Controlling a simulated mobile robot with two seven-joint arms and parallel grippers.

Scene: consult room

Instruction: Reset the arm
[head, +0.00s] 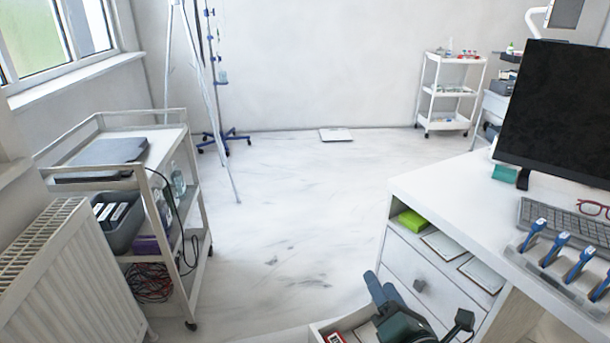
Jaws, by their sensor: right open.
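My right gripper (384,294) is at the bottom of the head view, over the pulled-out drawer (322,326) of the white desk. It is open, and I see nothing held in it. The drawer holds a red and white item (335,338) and other things partly hidden by my gripper and cut off by the frame edge. My left arm and gripper are not in view.
The white desk (440,190) on the right carries a monitor (556,112), a keyboard (560,218) and several blue-handled tools in a holder (548,262). A white trolley (150,195) and radiator (45,270) stand left. The middle floor is clear.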

